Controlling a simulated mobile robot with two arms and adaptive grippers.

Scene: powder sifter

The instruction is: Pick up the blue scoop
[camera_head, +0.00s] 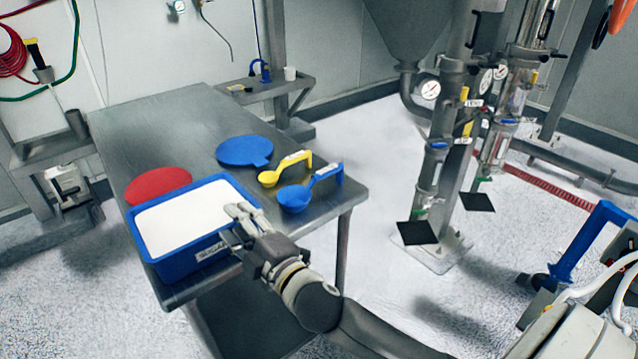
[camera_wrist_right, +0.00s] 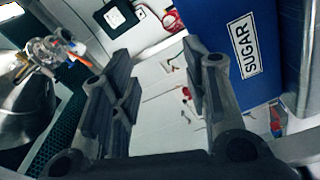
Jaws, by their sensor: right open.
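The blue scoop (camera_head: 296,198) lies near the right edge of the steel table (camera_head: 185,110). Its round bowl is towards the left and its bent handle towards the right. My right gripper (camera_head: 236,213) is over the front right corner of a blue tub, left of the scoop and apart from it. In the right wrist view my right gripper (camera_wrist_right: 158,70) shows two spread fingers with nothing between them. The scoop cannot be made out there.
The blue tub (camera_head: 158,266) holds white powder; its SUGAR label shows in the right wrist view (camera_wrist_right: 243,50). A yellow scoop (camera_head: 270,178) lies just behind the blue one. A blue disc (camera_head: 244,150) and a red disc (camera_head: 157,184) lie flat. The table's back is clear.

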